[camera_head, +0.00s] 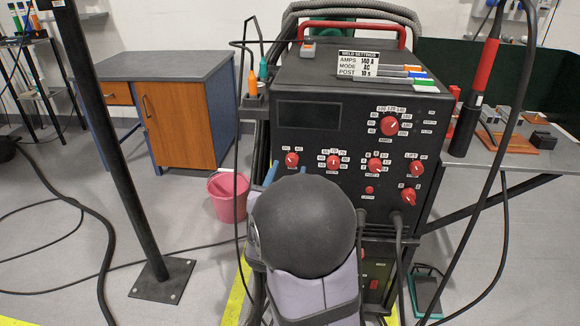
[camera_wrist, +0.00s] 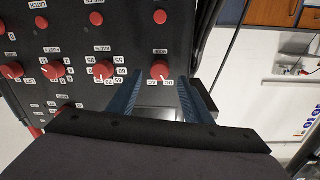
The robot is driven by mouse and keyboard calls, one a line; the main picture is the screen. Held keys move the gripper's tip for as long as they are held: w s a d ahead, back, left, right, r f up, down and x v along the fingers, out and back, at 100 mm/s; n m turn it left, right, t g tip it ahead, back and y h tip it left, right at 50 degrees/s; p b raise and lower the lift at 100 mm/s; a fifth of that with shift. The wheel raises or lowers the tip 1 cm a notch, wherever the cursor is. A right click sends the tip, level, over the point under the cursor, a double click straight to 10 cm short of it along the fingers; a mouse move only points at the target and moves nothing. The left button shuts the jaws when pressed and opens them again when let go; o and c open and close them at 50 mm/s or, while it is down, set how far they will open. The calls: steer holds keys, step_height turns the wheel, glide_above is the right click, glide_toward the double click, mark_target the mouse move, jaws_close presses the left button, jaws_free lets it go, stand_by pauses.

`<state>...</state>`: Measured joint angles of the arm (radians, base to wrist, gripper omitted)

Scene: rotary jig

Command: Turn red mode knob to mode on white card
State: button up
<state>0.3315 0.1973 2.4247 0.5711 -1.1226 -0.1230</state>
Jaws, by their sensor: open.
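The red mode knob (camera_head: 292,160) is the leftmost small knob on the dark machine panel, with two small labels above it. It also shows in the wrist view (camera_wrist: 160,70), where the panel appears upside down. Its pointer is too small to read surely. The white card (camera_head: 359,64) on top of the machine reads AMPS 140 A, MODE AC, POST 10 s. My gripper (camera_head: 287,173) is just in front of the panel, below the knob. In the wrist view my gripper (camera_wrist: 160,78) is open and empty, its blue fingers either side of the knob's line, apparently apart from it.
A larger red amps knob (camera_head: 390,126) and several small red knobs sit to the right on the panel. A dark display (camera_head: 309,116) is above the mode knob. Cables hang before the machine. A pink bucket (camera_head: 228,196) stands on the floor left.

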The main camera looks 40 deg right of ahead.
mark_target(292, 163)
steer(key=shift+x, duration=1.65)
steer(key=shift+c, duration=0.7)
steer(key=c, duration=0.9)
steer(key=shift+c, duration=0.2)
steer(key=shift+m+b, duration=0.3)
steer(key=m+b, duration=0.4)
steer(key=m, duration=0.1)
steer(key=shift+f, duration=0.15)
steer(key=m+b, duration=0.3)
steer(key=m, duration=0.1)
steer(key=shift+s+d+y+b, duration=0.1)
steer(key=shift+y+b, duration=0.2)
steer(key=shift+b, duration=0.1)
steer(key=shift+m+b, duration=0.8)
steer(key=shift+m, duration=0.2)
